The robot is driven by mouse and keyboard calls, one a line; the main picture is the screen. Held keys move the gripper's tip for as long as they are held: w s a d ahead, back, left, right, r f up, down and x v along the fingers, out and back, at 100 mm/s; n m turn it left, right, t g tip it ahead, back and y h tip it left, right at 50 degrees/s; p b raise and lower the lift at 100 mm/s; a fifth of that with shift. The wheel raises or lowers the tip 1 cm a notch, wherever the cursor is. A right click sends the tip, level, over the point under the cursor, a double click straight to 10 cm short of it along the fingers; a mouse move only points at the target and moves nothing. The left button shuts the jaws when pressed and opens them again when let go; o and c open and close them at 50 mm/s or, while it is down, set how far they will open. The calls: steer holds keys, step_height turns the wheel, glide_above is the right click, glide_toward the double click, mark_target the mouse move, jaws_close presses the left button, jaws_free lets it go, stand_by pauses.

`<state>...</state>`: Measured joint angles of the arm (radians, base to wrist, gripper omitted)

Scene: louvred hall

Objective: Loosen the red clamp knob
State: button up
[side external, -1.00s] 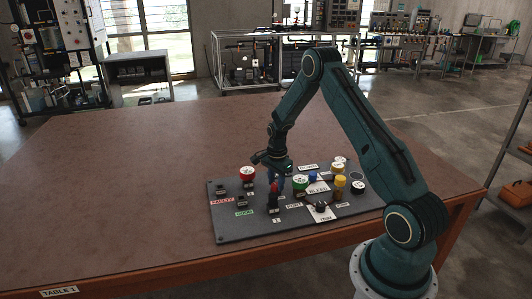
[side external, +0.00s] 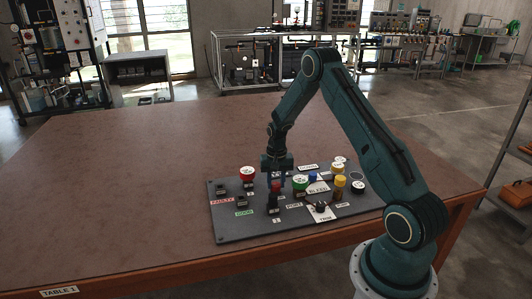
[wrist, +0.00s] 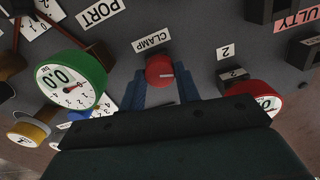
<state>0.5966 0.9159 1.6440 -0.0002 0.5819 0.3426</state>
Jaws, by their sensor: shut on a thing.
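The red clamp knob (wrist: 160,70) stands on the panel below a white CLAMP label (wrist: 152,40) in the wrist view. Its top carries a pale pointer line. My gripper (wrist: 160,92) reaches it with two blue fingers, one on each side, shut on the knob. In the side external view my gripper (side external: 276,180) points down at the panel (side external: 232,222), and the red knob (side external: 275,186) shows only partly between the fingers.
A green-rimmed dial (wrist: 72,82) and a red-rimmed dial (wrist: 250,100) flank the knob closely. A yellow-rimmed dial (wrist: 28,132), a PORT label (wrist: 100,12) and black parts stand around. The brown table (side external: 120,170) is clear left of the panel.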

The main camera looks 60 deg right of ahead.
mark_target(276, 185)
steer(key=n, duration=0.4)
steer(key=shift+n, duration=0.3)
steer(key=n, duration=0.5)
stand_by(0.3)
steer(key=o, duration=1)
steer(key=shift+c, duration=0.2)
steer(key=shift+r, duration=0.15)
step_height(276, 185, up, 14)
steer(key=shift+f, duration=0.2)
